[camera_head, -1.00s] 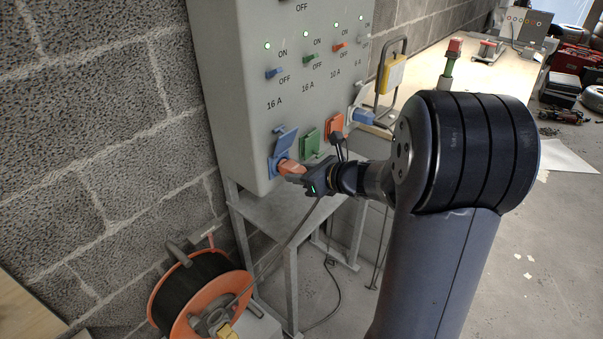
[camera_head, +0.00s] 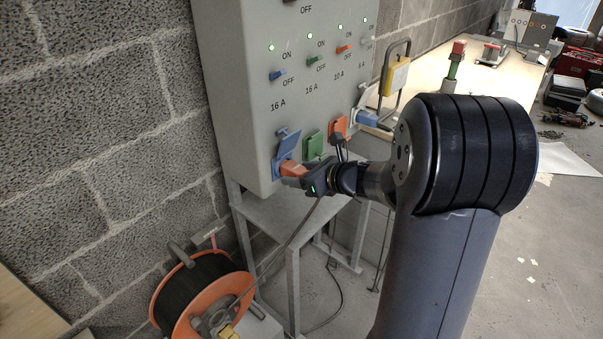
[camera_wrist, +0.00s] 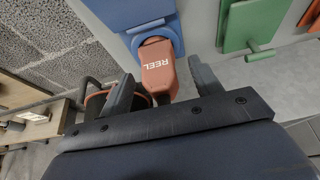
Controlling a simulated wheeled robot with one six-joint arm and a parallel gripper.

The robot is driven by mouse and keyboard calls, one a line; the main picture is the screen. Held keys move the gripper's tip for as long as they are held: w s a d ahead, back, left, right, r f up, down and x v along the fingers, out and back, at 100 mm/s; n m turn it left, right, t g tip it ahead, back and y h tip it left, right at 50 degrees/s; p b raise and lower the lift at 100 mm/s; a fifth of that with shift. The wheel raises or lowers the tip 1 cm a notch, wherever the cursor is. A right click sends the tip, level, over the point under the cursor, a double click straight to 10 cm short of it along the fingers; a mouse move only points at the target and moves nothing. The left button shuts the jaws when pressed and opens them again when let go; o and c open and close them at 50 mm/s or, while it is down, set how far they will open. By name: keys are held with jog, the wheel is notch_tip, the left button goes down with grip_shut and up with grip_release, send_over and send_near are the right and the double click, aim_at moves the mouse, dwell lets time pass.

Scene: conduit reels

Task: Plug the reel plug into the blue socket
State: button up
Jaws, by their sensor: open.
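The orange reel plug (camera_wrist: 158,70), marked REEL, sits in the mouth of the blue socket (camera_wrist: 150,22), whose lid is up. In the head view the plug (camera_head: 291,169) shows at the blue socket (camera_head: 287,146) on the panel's lower left. How deep the plug sits cannot be told. My gripper (camera_wrist: 160,85) is open, with one finger on each side of the plug and a gap visible beside it. In the head view my gripper (camera_head: 305,180) is just right of the plug. The plug's rear is partly hidden by my gripper.
The grey panel (camera_head: 235,100) also has a green socket (camera_head: 313,145) and an orange-red socket (camera_head: 338,128) to the right. The orange cable reel (camera_head: 205,295) stands below left, its cable rising to the plug.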

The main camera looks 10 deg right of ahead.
jog(key=p+v, duration=0.1)
jog(key=v, duration=1)
jog(key=shift+f, duration=0.1)
jog(key=b+x, duration=0.1)
jog(key=x, duration=1)
jog(key=shift+s+d, duration=0.1)
jog(key=shift+s, duration=0.05)
